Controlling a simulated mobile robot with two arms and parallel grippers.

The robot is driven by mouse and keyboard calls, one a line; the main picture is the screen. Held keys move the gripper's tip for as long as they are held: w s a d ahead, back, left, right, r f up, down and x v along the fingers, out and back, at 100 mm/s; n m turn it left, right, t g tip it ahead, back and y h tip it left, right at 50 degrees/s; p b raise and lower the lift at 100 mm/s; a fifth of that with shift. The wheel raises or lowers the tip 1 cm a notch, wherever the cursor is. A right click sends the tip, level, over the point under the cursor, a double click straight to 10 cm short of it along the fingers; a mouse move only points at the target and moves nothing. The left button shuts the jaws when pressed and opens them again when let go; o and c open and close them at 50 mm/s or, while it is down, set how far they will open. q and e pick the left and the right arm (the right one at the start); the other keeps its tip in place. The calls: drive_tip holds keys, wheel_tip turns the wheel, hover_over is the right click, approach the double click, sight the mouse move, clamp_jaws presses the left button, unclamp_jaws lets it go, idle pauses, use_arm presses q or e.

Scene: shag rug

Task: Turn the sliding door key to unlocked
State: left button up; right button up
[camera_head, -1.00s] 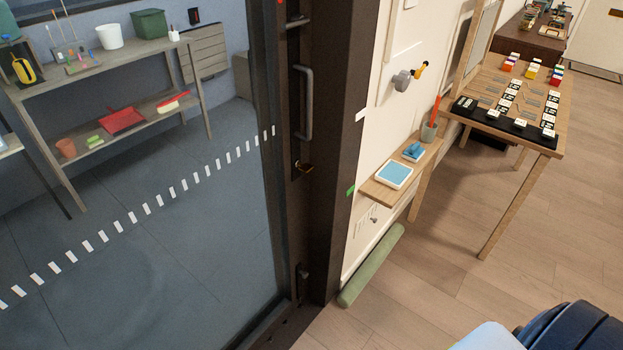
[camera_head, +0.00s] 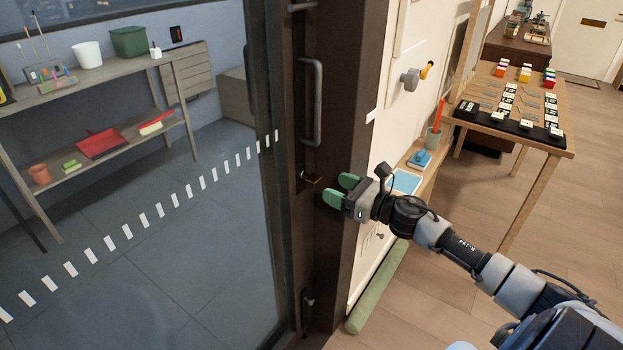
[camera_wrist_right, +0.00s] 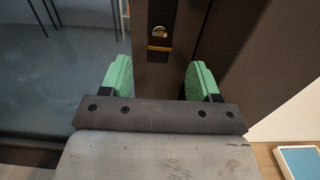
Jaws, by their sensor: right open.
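A small brass key (camera_head: 313,180) sits in the lock on the dark frame of the sliding glass door (camera_head: 150,240), below the grey pull handle (camera_head: 312,100). My right gripper (camera_head: 340,190) is open, with green fingertips, just right of the key and apart from it. In the right wrist view the lock and brass key (camera_wrist_right: 159,45) appear ahead, between the two open fingers (camera_wrist_right: 160,80), with nothing held. Whether the key stands at locked or unlocked cannot be told. My left gripper is not in view.
A green roll (camera_head: 378,288) lies along the wall's foot. A wooden table (camera_head: 560,112) stands at right.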

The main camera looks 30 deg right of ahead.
sight(319, 180)
drive_tip(key=x, duration=0.6)
drive_tip(key=shift+w+p, duration=0.1)
drive_tip(key=shift+p, duration=0.3)
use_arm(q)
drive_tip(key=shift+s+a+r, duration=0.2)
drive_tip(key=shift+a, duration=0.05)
use_arm(e)
drive_tip(key=shift+w+a, duration=0.25)
drive_tip(key=shift+w, duration=0.25)
drive_tip(key=shift+c, duration=0.3)
drive_tip(key=c, duration=0.9)
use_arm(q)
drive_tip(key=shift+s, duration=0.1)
